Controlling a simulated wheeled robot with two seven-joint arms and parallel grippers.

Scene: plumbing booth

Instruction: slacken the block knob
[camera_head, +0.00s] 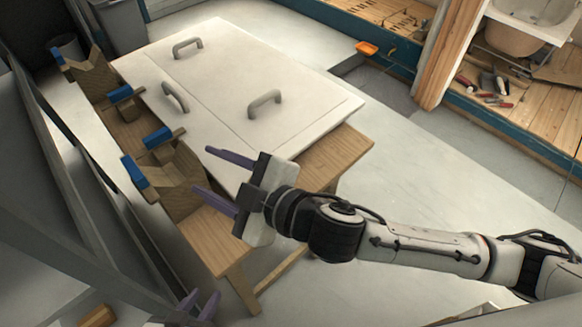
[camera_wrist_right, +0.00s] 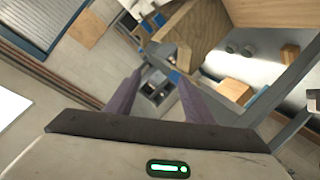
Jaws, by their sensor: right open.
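No part is clearly recognisable as the block knob. Wooden blocks with blue parts stand along the left side of the wooden table, including a notched near block (camera_head: 182,192) and a far block (camera_head: 92,78). My right gripper (camera_head: 202,170) is open and empty, its purple fingers pointing left at the near block; whether they touch it cannot be told. In the right wrist view, the open fingers (camera_wrist_right: 160,65) stand with a wooden block (camera_wrist_right: 196,38) and blue parts beyond them. My left gripper (camera_head: 200,303) shows only its purple fingertips at the bottom edge, apart and empty.
A white panel (camera_head: 225,75) with several grey handles lies on the wooden table (camera_head: 345,150). Grey structure (camera_head: 50,200) fills the left side. An orange object (camera_head: 367,48) lies at the blue-edged platform, where tools (camera_head: 490,88) lie. Floor right of the table is clear.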

